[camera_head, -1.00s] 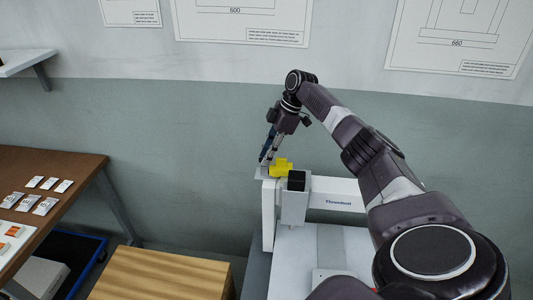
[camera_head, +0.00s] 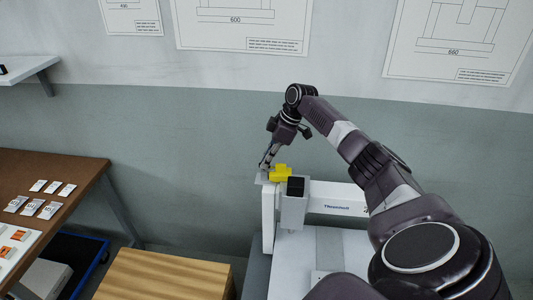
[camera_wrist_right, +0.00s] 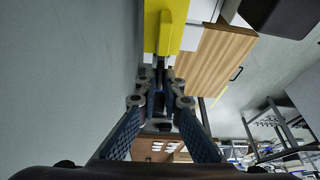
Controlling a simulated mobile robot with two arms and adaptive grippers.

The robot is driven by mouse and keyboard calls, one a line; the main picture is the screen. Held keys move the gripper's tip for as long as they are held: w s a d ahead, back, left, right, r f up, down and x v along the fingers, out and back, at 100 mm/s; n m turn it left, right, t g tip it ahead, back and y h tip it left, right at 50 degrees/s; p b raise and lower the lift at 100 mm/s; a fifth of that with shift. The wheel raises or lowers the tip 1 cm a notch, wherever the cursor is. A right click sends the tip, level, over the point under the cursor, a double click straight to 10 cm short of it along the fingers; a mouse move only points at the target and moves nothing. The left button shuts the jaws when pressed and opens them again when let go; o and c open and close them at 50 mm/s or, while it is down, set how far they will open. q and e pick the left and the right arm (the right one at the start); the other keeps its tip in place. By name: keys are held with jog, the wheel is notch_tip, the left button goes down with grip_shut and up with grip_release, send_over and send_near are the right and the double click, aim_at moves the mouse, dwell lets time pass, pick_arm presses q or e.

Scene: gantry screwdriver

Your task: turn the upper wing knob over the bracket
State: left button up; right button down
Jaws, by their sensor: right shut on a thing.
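My right gripper (camera_head: 265,165) reaches down from above at the left end of the white gantry beam, beside a yellow part (camera_head: 280,173). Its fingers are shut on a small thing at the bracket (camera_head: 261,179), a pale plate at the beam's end. In the right wrist view the fingers (camera_wrist_right: 160,85) close together just below the yellow part (camera_wrist_right: 168,28). My left gripper is not in view.
The white gantry beam (camera_head: 337,197) carries a block with a black top (camera_head: 295,187) close right of the gripper. A wooden box (camera_head: 165,275) stands lower left. A brown table (camera_head: 75,165) with several cards is at left.

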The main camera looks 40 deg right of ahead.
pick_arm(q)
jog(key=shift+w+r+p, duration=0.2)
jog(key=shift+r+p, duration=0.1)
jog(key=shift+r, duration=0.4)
pick_arm(e)
jog(key=shift+r+m, duration=0.15)
jog(key=shift+m, duration=0.25)
jog(key=c, duration=2.1)
grip_release()
jog(key=v, duration=1.2)
jog(key=shift+s+a, duration=0.15)
